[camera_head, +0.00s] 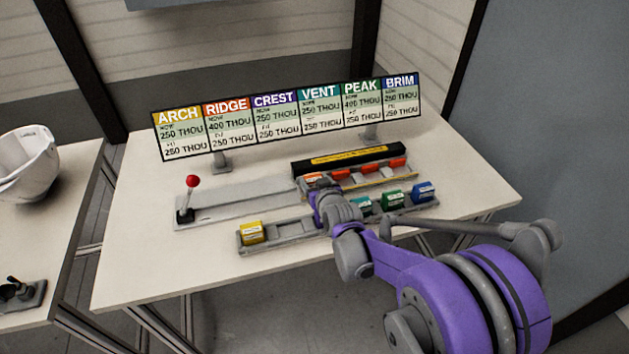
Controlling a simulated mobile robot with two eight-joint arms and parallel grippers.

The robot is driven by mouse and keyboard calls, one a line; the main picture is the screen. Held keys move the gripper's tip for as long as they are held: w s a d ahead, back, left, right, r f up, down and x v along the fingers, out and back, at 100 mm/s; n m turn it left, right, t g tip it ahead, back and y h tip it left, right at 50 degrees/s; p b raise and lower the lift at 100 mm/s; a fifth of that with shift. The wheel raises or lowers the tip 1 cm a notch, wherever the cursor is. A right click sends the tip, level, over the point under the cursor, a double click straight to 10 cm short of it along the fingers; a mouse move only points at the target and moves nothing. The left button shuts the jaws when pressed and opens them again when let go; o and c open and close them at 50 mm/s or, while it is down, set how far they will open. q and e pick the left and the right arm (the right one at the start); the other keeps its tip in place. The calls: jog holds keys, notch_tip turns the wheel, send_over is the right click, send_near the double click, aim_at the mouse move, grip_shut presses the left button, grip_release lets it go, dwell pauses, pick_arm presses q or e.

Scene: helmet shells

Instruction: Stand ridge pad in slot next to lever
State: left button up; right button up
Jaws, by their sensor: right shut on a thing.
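The lever (188,200) with a red ball knob stands at the left end of a long grey plate on the table. My right gripper (314,191) reaches in from the right and is shut at an orange-and-white pad (313,179), which matches the sign's orange RIDGE colour. The pad is at the left end of the back rack (378,184); whether it touches the rack I cannot tell. The front rack (285,233) holds a yellow pad (251,232) at its left, and empty slots show to the right of it. My left gripper is not in view.
Several orange pieces (369,168) sit in the back rack, before a black bar (348,160). Teal (360,203), green (392,199) and blue (423,191) pads stand in the front rack. A sign board (290,118) stands behind. A white shell (28,165) is on the left table.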

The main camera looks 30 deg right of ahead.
jog(key=o, duration=1.3)
jog(key=shift+f, duration=0.1)
jog(key=shift+o, duration=0.2)
jog(key=shift+r, duration=0.25)
jog(key=p+v, duration=0.2)
jog(key=v, duration=0.9)
jog(key=shift+s+a, duration=0.1)
jog(key=shift+s, duration=0.25)
jog(key=s+a+f+n+g+y, duration=0.1)
jog(key=s+a+f+g, duration=0.1)
jog(key=s+a, duration=0.2)
jog(key=s+a+f+n+g+y, duration=0.1)
jog(key=s+a+f+g, duration=0.1)
jog(key=s, duration=0.7)
jog(key=s+a+f+g+y, duration=0.1)
jog(key=s+a+f+g, duration=0.2)
jog(key=s+a, duration=0.3)
jog(key=shift+s+a+n+g, duration=0.2)
jog(key=shift+s+n+g, duration=0.2)
jog(key=shift+s+g, duration=0.15)
